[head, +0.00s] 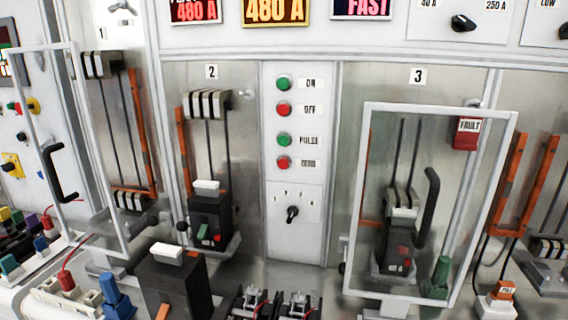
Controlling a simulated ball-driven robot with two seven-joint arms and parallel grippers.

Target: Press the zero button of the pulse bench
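The control strip (308,225) of the pulse bench stands upright between bays 2 and 3. It carries a column of green and red buttons. The lowest button (284,162) is red, and its small blurred label seems to read ZERO. Above it are a green PULSE button (284,140), a red OFF button (284,109) and a green ON button (284,82). A black selector knob (292,214) sits below them. Nothing covers the buttons. I see neither of my grippers in the head view.
A clear-framed door (437,107) with a black handle stands in front of bay 3, right of the strip. Another framed door (110,160) is at left. A black breaker (175,287) and small black fixtures (250,303) occupy the front. Readouts (275,11) show above.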

